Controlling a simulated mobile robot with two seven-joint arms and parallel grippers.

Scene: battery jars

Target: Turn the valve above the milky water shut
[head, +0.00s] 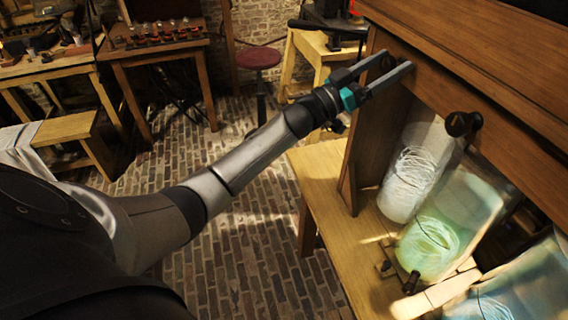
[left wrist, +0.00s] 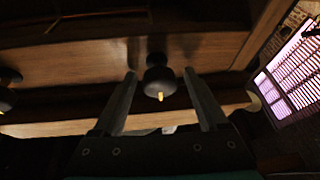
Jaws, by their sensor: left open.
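The jar of milky white water (head: 410,170) stands on the wooden bench at the left end of the row, below the cabinet's front board. A dark round valve knob (head: 387,63) is on the board above it. My left gripper (head: 398,66) is at this knob with its fingers spread. In the left wrist view the knob (left wrist: 158,82), with a small yellow mark, sits between the open fingertips (left wrist: 160,74); I cannot tell whether they touch it. My right gripper is not in view.
A second dark knob (head: 463,123) is on the board to the right, near a green jar (head: 450,220). A bluish jar (head: 520,285) stands at the lower right. A wooden post (head: 362,130) is left of the milky jar. Brick floor (head: 250,240) lies open left of the bench.

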